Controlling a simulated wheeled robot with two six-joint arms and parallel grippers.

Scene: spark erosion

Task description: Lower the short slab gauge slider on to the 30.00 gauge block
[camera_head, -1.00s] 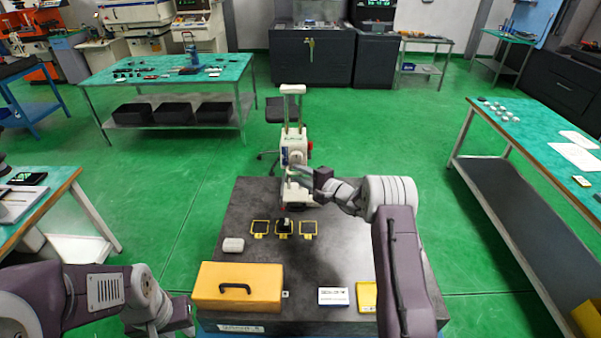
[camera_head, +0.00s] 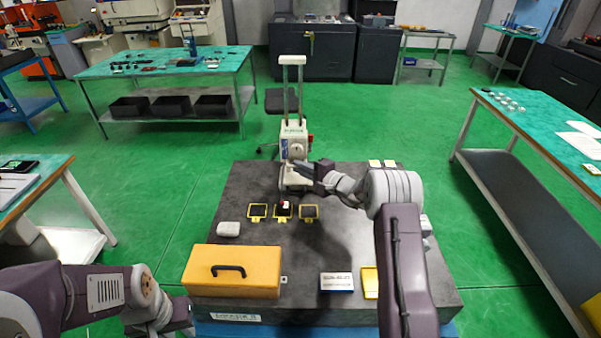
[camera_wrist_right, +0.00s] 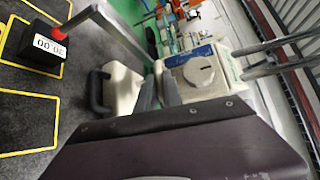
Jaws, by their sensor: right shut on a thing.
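The slab gauge (camera_head: 293,140) stands at the back of the dark slab, with a cream slider (camera_wrist_right: 200,72) on two upright posts. My right gripper (camera_head: 305,178) is shut on the slider; its fingers show in the right wrist view (camera_wrist_right: 160,92), where the exact grip is partly hidden. A grey arm with a red tip (camera_wrist_right: 59,34) reaches from the gauge to the dark 30.00 gauge block (camera_wrist_right: 38,54). The tip looks at or just above the block's top; I cannot tell contact. The block is small in the head view (camera_head: 283,211). My left gripper (camera_head: 182,316) is low at left, its jaws unclear.
Yellow-framed pads (camera_head: 258,211) (camera_head: 309,212) flank the block's pad. Green-topped tables stand left and right.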

